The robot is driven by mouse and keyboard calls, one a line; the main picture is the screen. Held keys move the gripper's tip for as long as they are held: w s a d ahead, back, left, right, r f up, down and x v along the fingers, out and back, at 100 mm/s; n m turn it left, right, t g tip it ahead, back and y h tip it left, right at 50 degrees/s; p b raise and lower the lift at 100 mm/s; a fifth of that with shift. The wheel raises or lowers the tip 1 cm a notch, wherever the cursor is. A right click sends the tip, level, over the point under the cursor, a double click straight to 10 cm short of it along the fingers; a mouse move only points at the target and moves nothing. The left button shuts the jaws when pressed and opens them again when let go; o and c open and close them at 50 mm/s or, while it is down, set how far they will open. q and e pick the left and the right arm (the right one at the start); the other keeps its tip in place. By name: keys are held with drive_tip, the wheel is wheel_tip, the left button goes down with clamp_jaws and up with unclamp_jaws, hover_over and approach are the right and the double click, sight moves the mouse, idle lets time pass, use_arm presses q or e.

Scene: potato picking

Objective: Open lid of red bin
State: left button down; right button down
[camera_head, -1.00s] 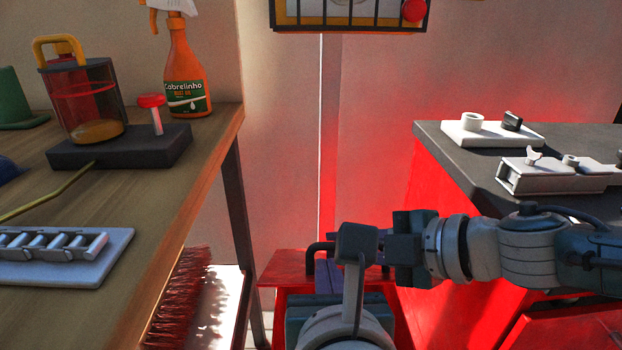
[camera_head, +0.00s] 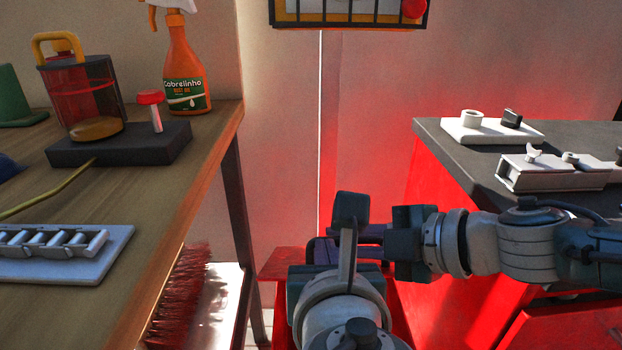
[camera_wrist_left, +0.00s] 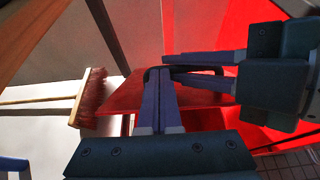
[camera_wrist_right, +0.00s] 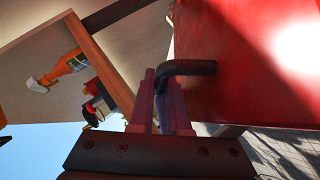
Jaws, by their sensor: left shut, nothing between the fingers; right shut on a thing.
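The red bin's lid (camera_head: 284,262) shows low in the head view, between the workbench and the red cabinet. In the left wrist view the flat red lid (camera_wrist_left: 125,97) lies beyond my fingers, and the bin's front is partly hidden. My right gripper (camera_wrist_right: 165,80) is shut on the lid's black handle (camera_wrist_right: 190,67). My left gripper (camera_wrist_left: 160,74) is shut and empty, its tips close to the handle (camera_wrist_left: 150,72); I cannot tell whether they touch it. In the head view my wrists hide much of the lid, and I cannot tell whether it is raised.
The workbench (camera_head: 190,185) stands to the left, with a spray bottle (camera_head: 185,70) on top. A red-bristled broom (camera_head: 180,300) leans beneath its edge. The red cabinet's dark top (camera_head: 455,165) is on the right. The wall stands behind the bin.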

use_arm(q)
drive_tip(key=shift+w+r, duration=0.1)
drive_tip(key=shift+r, duration=0.05)
use_arm(e)
drive_tip(key=c, duration=0.9)
unclamp_jaws()
drive_tip(key=shift+s+f, duration=0.15)
